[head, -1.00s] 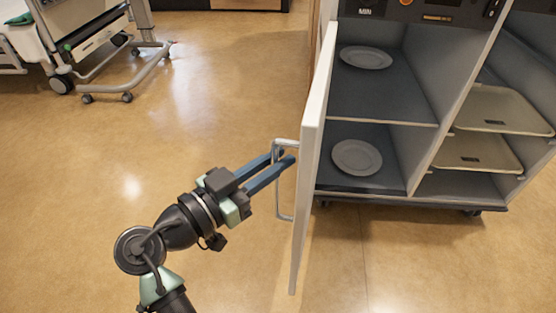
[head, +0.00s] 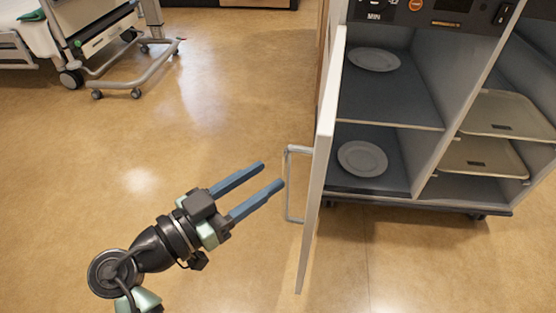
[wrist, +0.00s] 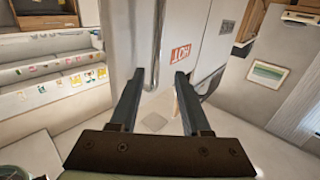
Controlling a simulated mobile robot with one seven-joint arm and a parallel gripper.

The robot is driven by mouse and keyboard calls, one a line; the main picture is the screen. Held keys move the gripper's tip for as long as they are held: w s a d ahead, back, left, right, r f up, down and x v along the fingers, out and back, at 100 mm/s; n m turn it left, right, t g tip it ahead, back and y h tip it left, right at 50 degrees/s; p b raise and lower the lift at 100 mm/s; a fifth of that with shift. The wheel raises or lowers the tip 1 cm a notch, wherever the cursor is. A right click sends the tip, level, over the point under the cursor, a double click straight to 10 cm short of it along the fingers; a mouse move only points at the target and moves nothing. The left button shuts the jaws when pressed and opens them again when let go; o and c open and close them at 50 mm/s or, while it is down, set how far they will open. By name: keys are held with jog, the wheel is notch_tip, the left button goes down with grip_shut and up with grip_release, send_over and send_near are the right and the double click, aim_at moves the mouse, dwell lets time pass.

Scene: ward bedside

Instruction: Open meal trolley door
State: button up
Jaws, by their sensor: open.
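The meal trolley (head: 447,150) stands at the right in the head view. Its white door (head: 321,165) is swung wide open and seen nearly edge-on, so the left compartment shows. The door's metal loop handle (head: 288,185) is on its left face. My gripper (head: 273,175) is open and empty, just left of the handle and apart from it. In the wrist view, the two fingers of my gripper (wrist: 158,85) are spread, with the door face (wrist: 190,45) and its red "HOT" label ahead, and the handle (wrist: 152,45) between and beyond the fingertips.
Inside the trolley, one plate (head: 374,60) lies on the upper shelf and another plate (head: 362,158) below. Trays (head: 500,115) sit in the right compartment. A wheeled bed (head: 90,45) stands at the back left. The floor (head: 190,110) between is clear.

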jog(key=p+v, duration=0.1)
jog(key=v, duration=0.7)
jog(key=shift+p, duration=0.4)
jog(key=w+d+r+n+t+y+p, duration=0.25)
jog(key=w+r+y, duration=0.3)
jog(key=r, duration=0.65)
jog(key=w+d+r+n+t+y+p, duration=0.15)
jog(key=w+r+n+t+y, duration=0.35)
jog(key=r, duration=0.6)
jog(key=s+d+r+n+t+y+p, duration=0.1)
jog(key=s+d+r+t+p, duration=0.2)
jog(key=s+r, duration=0.75)
jog(key=s+d+r+n+t+y+p, duration=0.1)
jog(key=s+d+r+t+y, duration=0.3)
jog(key=r, duration=1.3)
notch_tip(320, 180, up, 37)
jog(key=w+a+t+h+p, duration=0.1)
jog(key=a+h+p, duration=0.1)
jog(key=p, duration=3.5)
jog(key=shift+w, duration=0.15)
